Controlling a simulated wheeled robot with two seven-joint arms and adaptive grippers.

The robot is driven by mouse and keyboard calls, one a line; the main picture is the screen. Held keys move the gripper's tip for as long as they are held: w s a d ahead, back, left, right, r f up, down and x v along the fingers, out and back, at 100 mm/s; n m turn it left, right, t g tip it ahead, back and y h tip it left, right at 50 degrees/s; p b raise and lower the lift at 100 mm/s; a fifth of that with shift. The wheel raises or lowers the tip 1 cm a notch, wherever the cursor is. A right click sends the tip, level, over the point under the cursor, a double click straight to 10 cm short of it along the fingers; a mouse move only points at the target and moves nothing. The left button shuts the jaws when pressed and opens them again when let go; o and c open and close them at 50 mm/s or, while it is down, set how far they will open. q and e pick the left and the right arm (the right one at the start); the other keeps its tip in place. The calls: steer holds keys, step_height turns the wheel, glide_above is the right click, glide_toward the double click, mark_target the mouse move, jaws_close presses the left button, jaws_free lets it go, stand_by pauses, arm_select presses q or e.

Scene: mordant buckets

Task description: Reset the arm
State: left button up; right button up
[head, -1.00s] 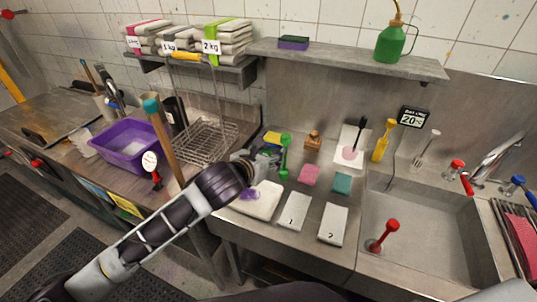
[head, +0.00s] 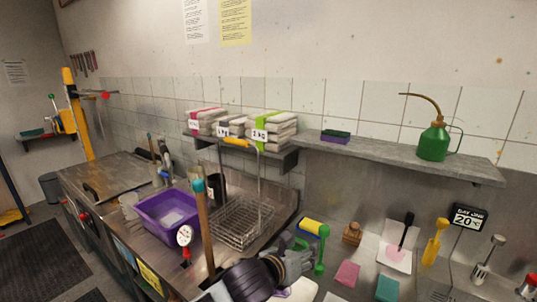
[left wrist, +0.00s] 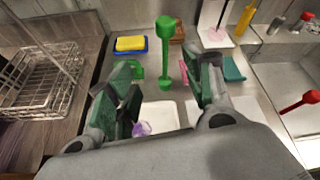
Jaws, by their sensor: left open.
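My left gripper (head: 290,258) is low in the head view, over the counter beside a green round-ended tool (head: 321,252). In the left wrist view its two green-padded fingers (left wrist: 165,85) are spread apart, with nothing held between them. The green tool (left wrist: 165,55) shows between and beyond the fingers; I cannot tell whether it touches either. White pads (left wrist: 158,116) and a small purple piece (left wrist: 141,128) lie below the fingers. My right gripper is in neither view.
A wire basket (head: 240,222) and purple tub (head: 168,216) stand left of my arm. A shelf (head: 385,152) with a green oil can (head: 434,143) runs above the counter. A yellow sponge (left wrist: 130,43), pink sponge (head: 347,273) and teal sponge (head: 387,288) lie nearby.

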arm_select(q)
steer(key=s+a+f+m+g+y, duration=0.2)
steer(key=s+a+f+m+y, duration=0.1)
steer(key=s+a+f+m, duration=0.6)
steer(key=s+a+f+m+g+y, duration=0.25)
steer(key=s+a+f+m, duration=0.3)
steer(key=a+m, duration=0.7)
steer(key=s+a+f+m+g+y, duration=0.2)
steer(key=s+a+f+m+g, duration=0.1)
steer(key=s+a+f+m, duration=0.65)
step_height(320, 180, down, 32)
steer(key=f+m, duration=0.1)
steer(key=m, duration=0.2)
steer(key=s+a+f+g, duration=0.1)
steer(key=s+a+f, duration=0.1)
steer(key=s+f, duration=0.7)
steer(key=s+a+f+g, duration=0.1)
steer(key=s+a+f, duration=0.1)
steer(key=s+f, duration=0.7)
steer(key=s, duration=0.3)
steer(key=shift+s+a+f, duration=0.2)
steer(key=shift+s+f, duration=0.2)
steer(key=shift+w+y, duration=0.2)
steer(key=shift+y, duration=0.05)
